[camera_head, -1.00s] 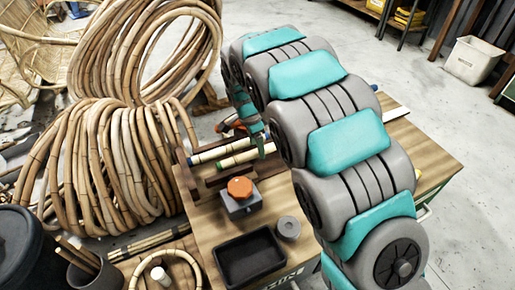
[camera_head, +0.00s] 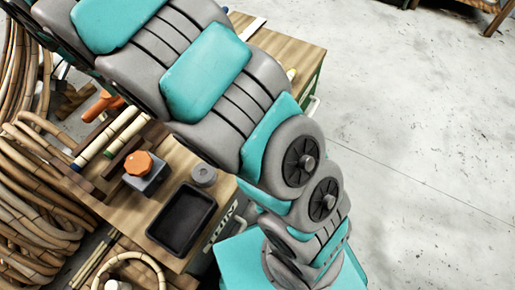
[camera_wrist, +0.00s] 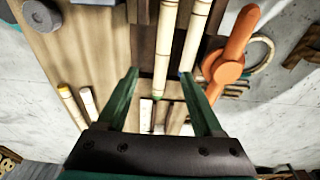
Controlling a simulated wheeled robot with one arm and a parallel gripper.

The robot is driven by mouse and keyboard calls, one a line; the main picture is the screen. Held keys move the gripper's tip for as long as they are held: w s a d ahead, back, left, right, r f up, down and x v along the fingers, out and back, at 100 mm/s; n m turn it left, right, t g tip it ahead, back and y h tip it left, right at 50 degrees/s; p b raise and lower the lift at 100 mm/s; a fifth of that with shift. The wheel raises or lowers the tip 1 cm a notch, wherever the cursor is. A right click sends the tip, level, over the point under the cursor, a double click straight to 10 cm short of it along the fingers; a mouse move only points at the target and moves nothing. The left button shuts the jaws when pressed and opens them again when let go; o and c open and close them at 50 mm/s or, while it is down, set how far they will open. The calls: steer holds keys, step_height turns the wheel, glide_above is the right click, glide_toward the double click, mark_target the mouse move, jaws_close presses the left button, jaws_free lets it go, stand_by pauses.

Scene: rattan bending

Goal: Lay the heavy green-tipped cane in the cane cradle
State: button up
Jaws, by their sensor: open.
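The green-tipped cane (camera_wrist: 166,45) is a pale, jointed rod with its green end toward me. It shows in the wrist view between my fingers. My gripper (camera_wrist: 159,76) is open, its two green fingers on either side of that cane's end; contact is not visible. A blue-tipped cane (camera_wrist: 195,35) runs beside it, its end near the right finger. In the head view the green-tipped cane (camera_head: 125,136) and blue-tipped cane (camera_head: 96,139) lie side by side on dark wooden supports (camera_head: 91,187); I cannot tell whether these are the cradle. My gripper is outside the head view.
An orange clamp-like tool (camera_wrist: 232,50) is close to the right finger. Two more canes (camera_wrist: 72,105) lie left. The bench (camera_head: 296,50) also holds an orange-knobbed block (camera_head: 140,165), black tray (camera_head: 181,219) and grey ring (camera_head: 203,175). Cane coils (camera_head: 35,205) stand left; open floor is right.

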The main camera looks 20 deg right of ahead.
steer(key=s+d+r+n+g, duration=0.1)
steer(key=s+d+r+n, duration=0.1)
steer(key=s+d, duration=0.7)
steer(key=s+d+r+n+g, duration=0.1)
steer(key=s+d+r+n, duration=0.3)
steer(key=d, duration=0.8)
steer(key=s+d+f+n, duration=0.2)
steer(key=s+d, duration=0.1)
steer(key=s, duration=0.8)
steer(key=s+d+f+n+y, duration=0.1)
steer(key=s+d+f+n, duration=0.1)
steer(key=s, duration=0.9)
steer(key=shift+d+f+g, duration=0.4)
steer(key=shift+d+f, duration=0.2)
steer(key=shift+d, duration=0.25)
